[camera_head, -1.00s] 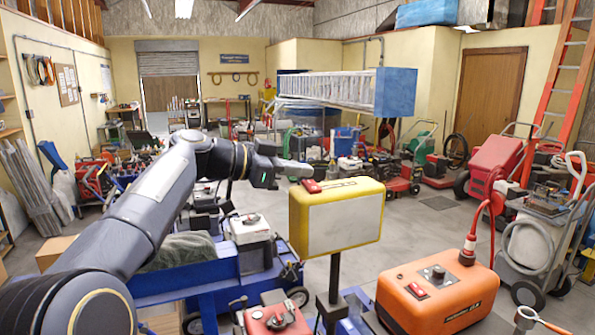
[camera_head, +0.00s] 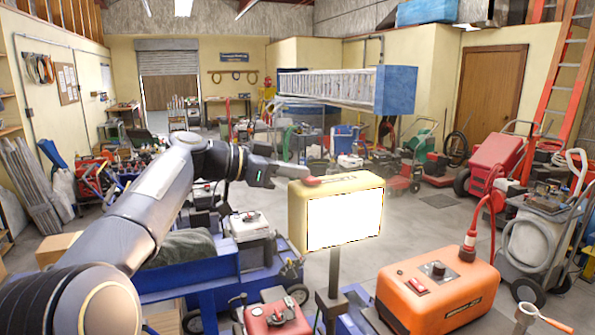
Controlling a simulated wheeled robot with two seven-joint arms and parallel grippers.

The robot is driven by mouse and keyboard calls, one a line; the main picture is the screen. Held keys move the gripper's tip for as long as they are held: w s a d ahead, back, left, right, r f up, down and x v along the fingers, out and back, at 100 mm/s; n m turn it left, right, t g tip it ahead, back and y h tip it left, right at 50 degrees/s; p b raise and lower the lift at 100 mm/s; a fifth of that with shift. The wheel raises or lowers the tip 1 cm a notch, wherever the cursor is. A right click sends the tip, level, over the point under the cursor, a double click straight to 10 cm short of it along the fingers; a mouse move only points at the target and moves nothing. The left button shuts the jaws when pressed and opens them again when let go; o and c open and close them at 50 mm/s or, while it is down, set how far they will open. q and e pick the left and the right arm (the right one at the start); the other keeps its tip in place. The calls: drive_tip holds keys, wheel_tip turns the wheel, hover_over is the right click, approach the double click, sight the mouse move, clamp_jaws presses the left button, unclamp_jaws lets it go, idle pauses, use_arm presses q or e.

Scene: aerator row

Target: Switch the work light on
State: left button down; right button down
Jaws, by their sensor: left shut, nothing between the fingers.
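The work light (camera_head: 343,219) is a yellow box on a dark post, standing right of centre in the head view. Its front panel glows bright white. A red rocker switch (camera_head: 312,181) sits on top of the housing, at its left end. My left gripper (camera_head: 306,173) reaches in from the left and is shut and empty. Its fingertips are right at the switch and partly cover it; I cannot tell whether they touch it. My right gripper is not in view.
An orange machine (camera_head: 437,287) with a knob and a red hose stands at the lower right. A red machine (camera_head: 275,320) is at the bottom, left of the light's post. A blue cart (camera_head: 200,275) stands below my arm. Open floor (camera_head: 400,225) lies behind the light.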

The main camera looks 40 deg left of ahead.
use_arm(q)
drive_tip(key=b+v, duration=0.1)
drive_tip(key=v, duration=0.6)
drive_tip(key=shift+s, duration=0.25)
drive_tip(key=shift+a+r, duration=0.1)
drive_tip(key=shift+a, duration=0.05)
drive_tip(key=s+d+f+n+g+y, duration=0.1)
drive_tip(key=s+d+f+n+g, duration=0.1)
drive_tip(key=s+d+f, duration=0.3)
drive_tip(key=s+d+f+n+g+y, duration=0.1)
drive_tip(key=s+d+f+n+g, duration=0.2)
drive_tip(key=d+f, duration=0.8)
drive_tip(key=s+d+f+n+g+y, duration=0.1)
drive_tip(key=s+d+f, duration=0.6)
drive_tip(key=f, duration=1.2)
drive_tip(key=shift+s+d+n+g, duration=0.15)
drive_tip(key=shift+d+n+g, duration=0.6)
drive_tip(key=shift+g, duration=0.25)
